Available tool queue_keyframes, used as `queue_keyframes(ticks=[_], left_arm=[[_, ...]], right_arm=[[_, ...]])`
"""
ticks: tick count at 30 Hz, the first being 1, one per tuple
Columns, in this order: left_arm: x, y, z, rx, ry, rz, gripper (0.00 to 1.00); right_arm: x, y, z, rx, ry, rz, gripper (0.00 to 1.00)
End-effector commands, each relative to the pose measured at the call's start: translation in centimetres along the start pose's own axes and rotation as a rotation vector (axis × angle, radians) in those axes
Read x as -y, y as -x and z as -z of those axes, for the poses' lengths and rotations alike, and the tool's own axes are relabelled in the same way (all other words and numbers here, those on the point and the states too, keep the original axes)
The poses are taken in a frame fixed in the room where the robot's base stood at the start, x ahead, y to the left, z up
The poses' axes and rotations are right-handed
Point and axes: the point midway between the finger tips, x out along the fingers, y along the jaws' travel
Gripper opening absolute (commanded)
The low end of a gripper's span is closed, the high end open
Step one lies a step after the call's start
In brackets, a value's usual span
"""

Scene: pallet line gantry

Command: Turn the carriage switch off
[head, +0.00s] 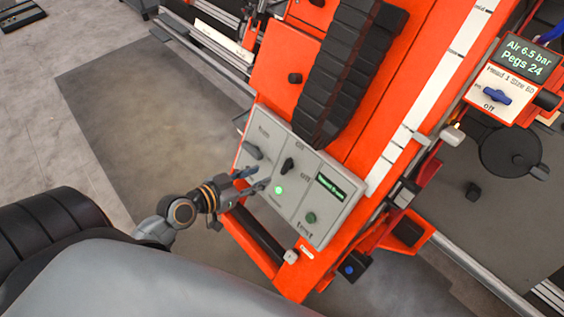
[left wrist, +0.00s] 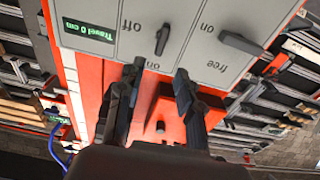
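The grey control panel (head: 270,210) sits on the orange carriage (head: 279,84). Its middle black switch (head: 288,165) has "off" and "on" labels; in the left wrist view this switch (left wrist: 162,40) stands with its lower end near the word "on". A green lamp (head: 279,190) glows below it in the head view. Another black knob (left wrist: 240,42) is by the words "on" and "free". My left gripper (head: 262,179) is open and empty in front of the panel; in the left wrist view its fingertips (left wrist: 158,72) are apart, below the middle switch. My right gripper is out of view.
The panel also has a display (left wrist: 90,32) reading "Travel 0 cm" and a green button (head: 311,217). A black cable chain (head: 340,75) rises beside it. A separate box with a blue knob (head: 495,95) stands at the right.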

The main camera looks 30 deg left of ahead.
Motion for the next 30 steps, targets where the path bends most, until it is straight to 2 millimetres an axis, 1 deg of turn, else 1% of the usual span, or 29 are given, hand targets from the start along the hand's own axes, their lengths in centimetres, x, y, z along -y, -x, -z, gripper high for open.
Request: queue_keyframes(ticks=[1,6,9,13,18,27,29,30], left_arm=[[0.1,-1.1,0.3,-0.004,0.003,0.001,0.36],[-0.1,-4.8,0.3,-0.004,0.004,-0.001,0.36],[0.0,-6.6,0.2,-0.003,0.003,0.0,0.36],[0.0,-8.4,0.1,-0.001,0.003,0.001,0.36],[0.0,-9.6,0.0,0.001,0.001,-0.001,0.36],[-0.1,-9.8,-0.1,0.002,0.0,-0.001,0.36],[0.0,-9.8,-0.1,0.002,0.0,-0.001,0.24],[0.0,-9.8,-0.1,0.002,0.0,0.0,0.15]], right_arm=[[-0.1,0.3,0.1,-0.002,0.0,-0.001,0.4],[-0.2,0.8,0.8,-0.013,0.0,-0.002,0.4],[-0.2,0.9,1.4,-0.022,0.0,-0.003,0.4],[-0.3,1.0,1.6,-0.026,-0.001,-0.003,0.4],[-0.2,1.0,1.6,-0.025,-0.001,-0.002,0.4],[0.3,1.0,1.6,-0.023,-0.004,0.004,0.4],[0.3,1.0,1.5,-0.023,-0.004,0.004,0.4],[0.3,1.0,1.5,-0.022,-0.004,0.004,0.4]])
